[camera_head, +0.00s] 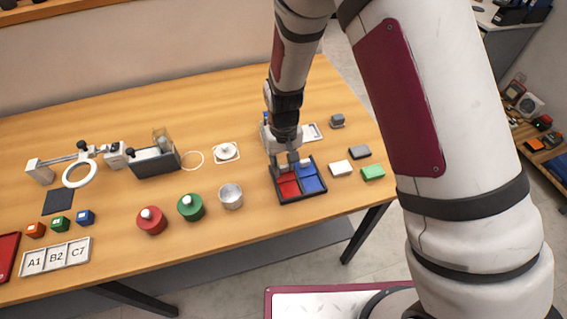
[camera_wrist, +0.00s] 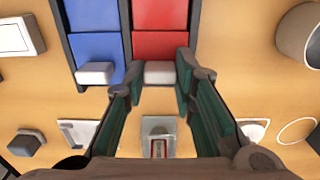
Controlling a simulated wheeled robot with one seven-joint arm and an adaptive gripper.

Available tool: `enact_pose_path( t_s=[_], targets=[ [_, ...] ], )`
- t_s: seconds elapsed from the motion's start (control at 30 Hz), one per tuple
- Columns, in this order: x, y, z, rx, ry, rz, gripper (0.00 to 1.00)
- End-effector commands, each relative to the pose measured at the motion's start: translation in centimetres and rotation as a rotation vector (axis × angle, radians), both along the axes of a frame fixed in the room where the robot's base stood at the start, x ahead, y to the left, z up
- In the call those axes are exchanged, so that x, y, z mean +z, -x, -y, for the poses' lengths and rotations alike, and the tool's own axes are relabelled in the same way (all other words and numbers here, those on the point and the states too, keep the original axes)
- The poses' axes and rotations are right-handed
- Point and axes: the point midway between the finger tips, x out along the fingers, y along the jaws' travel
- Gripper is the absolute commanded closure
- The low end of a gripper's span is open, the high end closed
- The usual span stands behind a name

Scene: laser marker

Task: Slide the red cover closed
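A black two-lane frame (camera_head: 299,201) holds a red cover (camera_head: 289,187) on the left and a blue one (camera_head: 313,184) on the right. In the wrist view the red lane (camera_wrist: 158,45) shows two red panels with a thin line between them, and a white block handle (camera_wrist: 159,73) at its near end. My gripper (camera_head: 292,160) is low over the frame's far end. In the wrist view my gripper (camera_wrist: 158,82) has its two fingers apart, one on each side of the white handle, with small gaps showing; I cannot tell whether either touches it.
The blue lane's white handle (camera_wrist: 95,73) sits beside my left-hand finger in the wrist view.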

Motion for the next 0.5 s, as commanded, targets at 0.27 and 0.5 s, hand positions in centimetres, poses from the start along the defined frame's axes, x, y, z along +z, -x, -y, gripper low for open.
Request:
enact_pose_path(
  t_s=[0.27,0.5],
  targets=[
    [0.1,1.6,0.4,0.0,0.001,-0.004,1.0],
    [0.2,5.0,1.4,-0.001,0.002,-0.004,1.0]
  ],
)
